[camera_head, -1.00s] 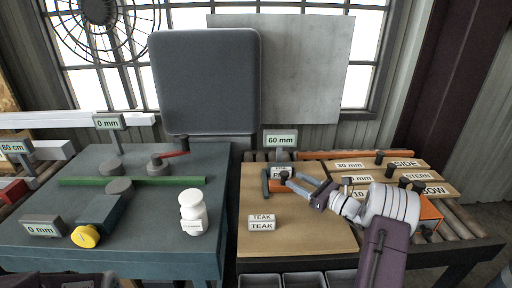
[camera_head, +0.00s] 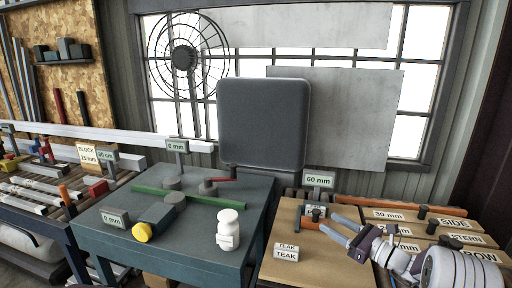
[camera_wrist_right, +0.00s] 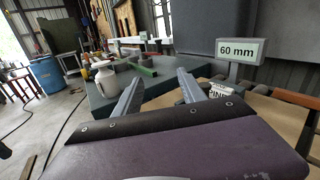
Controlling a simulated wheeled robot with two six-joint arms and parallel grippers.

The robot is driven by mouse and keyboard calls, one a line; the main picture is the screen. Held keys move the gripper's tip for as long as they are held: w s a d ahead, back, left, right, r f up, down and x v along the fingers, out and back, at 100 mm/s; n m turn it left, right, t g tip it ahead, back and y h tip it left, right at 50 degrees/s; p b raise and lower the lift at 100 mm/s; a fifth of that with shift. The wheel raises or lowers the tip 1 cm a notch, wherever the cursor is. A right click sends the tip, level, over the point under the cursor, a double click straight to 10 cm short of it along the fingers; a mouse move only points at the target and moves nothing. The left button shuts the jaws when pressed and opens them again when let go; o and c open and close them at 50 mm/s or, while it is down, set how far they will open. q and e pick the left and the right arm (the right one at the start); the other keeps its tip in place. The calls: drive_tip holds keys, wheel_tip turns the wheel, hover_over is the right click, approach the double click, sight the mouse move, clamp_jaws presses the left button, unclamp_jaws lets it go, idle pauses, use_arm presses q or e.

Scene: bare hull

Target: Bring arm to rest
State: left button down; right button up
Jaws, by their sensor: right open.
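My right gripper (camera_head: 324,221) is open, with nothing between its fingers, above the tan board (camera_head: 318,262) on the right bench. Its fingertips appear close to the small orange-and-dark fixture (camera_head: 313,213) under the 60 mm display (camera_head: 319,180); I cannot tell whether they touch. My right arm comes in from the lower right. In the right wrist view the two grey fingers (camera_wrist_right: 162,82) stand apart, with a white label partly hidden behind the right finger. My left gripper and arm are not in view.
A block labelled TEAK (camera_head: 286,253) lies on the tan board. A white bottle (camera_head: 228,230), a green bar (camera_head: 200,196) and a yellow-knobbed device (camera_head: 155,222) are on the teal table (camera_head: 110,243). Labelled boards (camera_head: 458,240) lie under and behind my right arm. A grey panel (camera_head: 264,124) stands behind.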

drive_tip(key=s+a+r+n+g+y+p, duration=0.2)
drive_tip(key=s+a+r+n+g, duration=0.15)
drive_tip(key=a, duration=0.35)
drive_tip(key=s+a+n+g+h+p, duration=0.2)
drive_tip(key=s+a+n+g+p, duration=0.2)
drive_tip(key=s+a+n+g, duration=0.65)
drive_tip(key=s+d+f+n+h+p, duration=0.1)
drive_tip(key=s+f+n+h, duration=0.2)
drive_tip(key=s, duration=0.5)
drive_tip(key=s+f+n+h+p, duration=0.1)
drive_tip(key=s+f+h, duration=0.3)
drive_tip(key=s, duration=0.4)
drive_tip(key=d+f+n+t+h, duration=0.1)
drive_tip(key=d+f+n+h, duration=0.3)
drive_tip(key=d+n, duration=0.4)
drive_tip(key=d+f, duration=0.1)
drive_tip(key=d, duration=0.1)
drive_tip(key=shift+s+d+n+h, duration=0.3)
drive_tip(key=shift+s+h, duration=0.05)
drive_tip(key=shift+h, duration=0.05)
